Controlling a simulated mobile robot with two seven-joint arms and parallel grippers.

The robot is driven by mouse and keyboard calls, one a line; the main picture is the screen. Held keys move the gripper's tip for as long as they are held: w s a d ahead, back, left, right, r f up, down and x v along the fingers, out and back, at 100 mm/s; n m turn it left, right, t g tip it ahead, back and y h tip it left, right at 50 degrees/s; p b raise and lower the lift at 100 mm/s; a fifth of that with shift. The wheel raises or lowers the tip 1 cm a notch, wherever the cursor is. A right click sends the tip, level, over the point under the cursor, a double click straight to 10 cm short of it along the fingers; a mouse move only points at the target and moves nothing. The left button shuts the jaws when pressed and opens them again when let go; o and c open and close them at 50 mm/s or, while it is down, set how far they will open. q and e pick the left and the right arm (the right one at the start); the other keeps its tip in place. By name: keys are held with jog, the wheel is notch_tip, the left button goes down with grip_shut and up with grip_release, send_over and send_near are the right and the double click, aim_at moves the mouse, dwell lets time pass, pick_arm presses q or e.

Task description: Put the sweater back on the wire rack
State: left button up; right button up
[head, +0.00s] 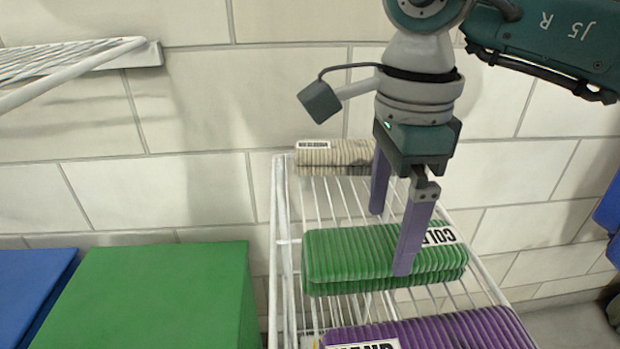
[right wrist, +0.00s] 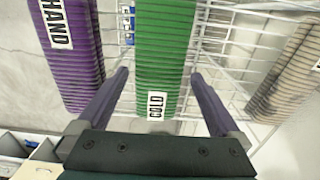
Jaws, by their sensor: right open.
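A green ribbed folded sweater (head: 335,262) with a "COLD" label lies on the white wire rack (head: 284,240). My right gripper (head: 390,242) is open, pointing down, with its purple fingers on either side of the green sweater. In the right wrist view the green sweater (right wrist: 165,45) runs between the two open fingers (right wrist: 160,75), with gaps on both sides. A purple folded sweater (head: 450,332) lies nearer on the rack, and a beige one (head: 336,153) lies at its far end. My left gripper is not in view.
A green box (head: 165,295) and a blue box (head: 35,290) stand left of the rack. Another white wire shelf (head: 80,60) juts in at the upper left. A tiled wall (head: 190,110) is behind. Rack space shows between the green and beige sweaters.

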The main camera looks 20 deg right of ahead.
aim_at(386, 241)
notch_tip(386, 241, up, 8)
